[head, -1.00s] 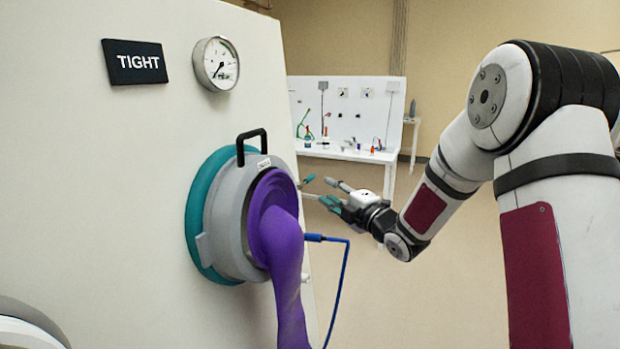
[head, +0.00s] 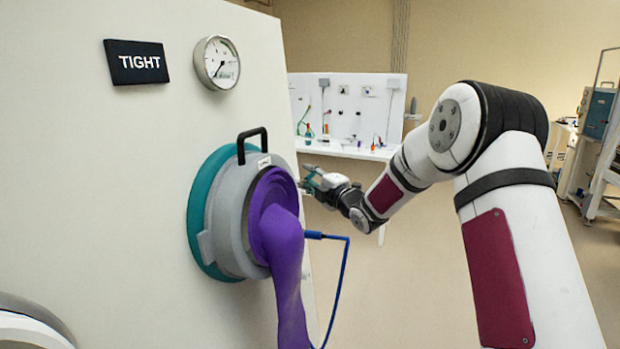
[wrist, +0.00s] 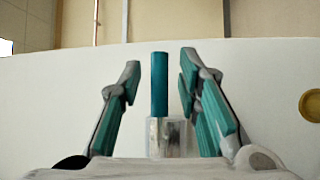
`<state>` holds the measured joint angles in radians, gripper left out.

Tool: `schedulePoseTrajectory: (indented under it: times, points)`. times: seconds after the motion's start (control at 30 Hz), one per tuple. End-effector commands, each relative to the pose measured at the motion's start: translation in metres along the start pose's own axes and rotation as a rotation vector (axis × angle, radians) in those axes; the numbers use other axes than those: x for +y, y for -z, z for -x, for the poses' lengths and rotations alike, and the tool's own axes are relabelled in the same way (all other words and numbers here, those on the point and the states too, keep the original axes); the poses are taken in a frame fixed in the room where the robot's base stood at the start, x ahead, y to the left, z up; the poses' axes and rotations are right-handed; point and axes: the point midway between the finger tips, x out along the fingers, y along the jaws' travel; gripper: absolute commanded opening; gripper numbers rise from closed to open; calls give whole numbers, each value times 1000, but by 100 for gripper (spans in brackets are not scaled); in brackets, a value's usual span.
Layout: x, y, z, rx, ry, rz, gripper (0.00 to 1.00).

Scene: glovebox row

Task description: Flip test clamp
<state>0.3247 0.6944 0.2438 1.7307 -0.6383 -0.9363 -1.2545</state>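The test clamp shows in the wrist view as an upright teal handle (wrist: 159,85) above a shiny metal block (wrist: 166,140) on the white panel. My gripper (wrist: 160,78) is open. Its teal-padded fingers stand on either side of the handle, with a visible gap on both sides. In the head view my gripper (head: 309,178) is at the far edge of the white panel, right of the purple glove. The clamp is hard to tell from my fingers there.
A purple glove (head: 277,240) hangs from a grey and teal port with a black handle (head: 251,143). A blue hose (head: 344,275) loops below my arm. A gauge (head: 217,63) and a TIGHT sign (head: 138,62) are on the panel. A white bench (head: 345,150) stands behind.

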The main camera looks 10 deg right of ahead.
Motion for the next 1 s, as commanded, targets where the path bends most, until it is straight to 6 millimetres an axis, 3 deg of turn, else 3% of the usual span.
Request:
schedulePoseTrajectory:
  times: [0.03, 0.1, 0.13, 1.0]
  points:
    - [0, 0, 0, 0, 0, 0, 16]
    - [0, 0, 0, 0, 0, 0, 1]
    - [0, 0, 0, 0, 0, 0, 0]
    - [2, -3, 6, -126, -14, 22, 0]
